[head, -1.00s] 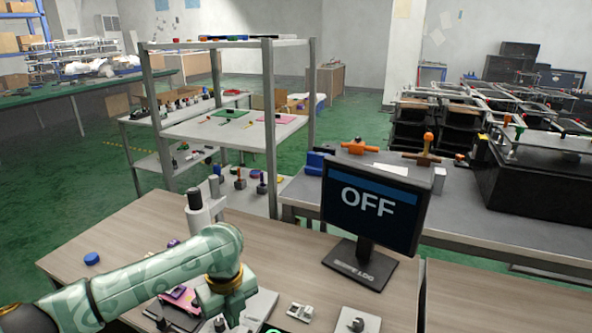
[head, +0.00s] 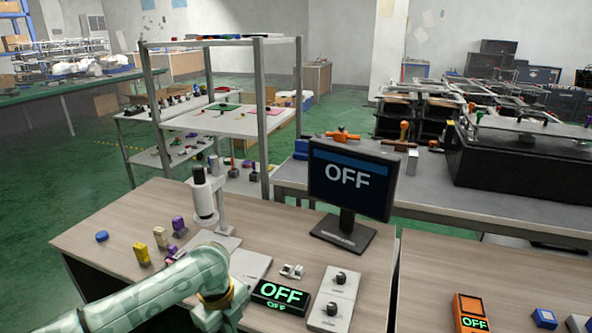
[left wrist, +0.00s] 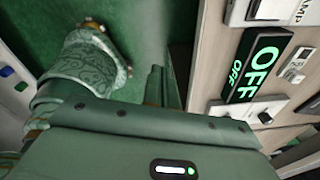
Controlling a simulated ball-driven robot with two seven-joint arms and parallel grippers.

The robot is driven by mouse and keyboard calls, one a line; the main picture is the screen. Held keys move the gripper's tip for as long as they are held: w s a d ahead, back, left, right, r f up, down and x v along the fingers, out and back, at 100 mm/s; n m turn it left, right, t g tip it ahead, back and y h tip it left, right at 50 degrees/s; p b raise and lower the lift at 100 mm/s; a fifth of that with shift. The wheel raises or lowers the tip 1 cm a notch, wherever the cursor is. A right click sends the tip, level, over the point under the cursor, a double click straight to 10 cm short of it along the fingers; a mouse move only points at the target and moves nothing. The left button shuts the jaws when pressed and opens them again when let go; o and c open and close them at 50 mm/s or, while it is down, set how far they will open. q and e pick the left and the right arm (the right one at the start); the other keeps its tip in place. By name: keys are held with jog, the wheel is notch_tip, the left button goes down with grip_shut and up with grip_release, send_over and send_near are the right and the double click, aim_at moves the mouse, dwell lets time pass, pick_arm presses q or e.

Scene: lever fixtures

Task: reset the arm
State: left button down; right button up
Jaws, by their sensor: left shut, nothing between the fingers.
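My left arm comes in from the lower left of the head view, and its wrist end hangs over the front edge of the wooden bench (head: 120,225). In the left wrist view my left gripper (left wrist: 160,85) is shut and empty, beside the bench edge over green floor. A black sign with green OFF letters (head: 280,294) lies on the bench to its right; it also shows in the left wrist view (left wrist: 256,66). Two pale plates with black knobs (head: 340,279) (head: 331,310) are right of the sign. My right gripper is out of view.
A monitor (head: 350,178) reading OFF stands behind the sign. A white microscope-like device (head: 204,198), yellow block (head: 141,254), purple block (head: 179,226) and blue disc (head: 101,236) are on the bench. An orange OFF box (head: 470,312) is on the right bench.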

pick_arm(q)
jog(key=s+a+f+n, duration=0.2)
jog(key=s+f+n, duration=0.3)
jog(key=f, duration=0.5)
jog(key=s+a+f+n+t, duration=0.1)
jog(key=s+f+n, duration=0.35)
jog(key=f, duration=0.45)
jog(key=s+a+f+n, duration=0.2)
jog(key=s+f+n, duration=0.3)
jog(key=f, duration=0.5)
jog(key=s+a+f+n, duration=0.2)
jog(key=s+f, duration=0.1)
jog(key=s, duration=1)
jog(key=s+a+f+n, duration=0.2)
jog(key=s+f, duration=0.2)
jog(key=s, duration=0.9)
jog(key=s+a+f+n+g+y, duration=0.1)
jog(key=s+a+f+n, duration=0.1)
jog(key=s, duration=1.1)
jog(key=shift+s+f+n, duration=0.4)
jog(key=shift+f+n, duration=0.05)
jog(key=shift+f, duration=0.4)
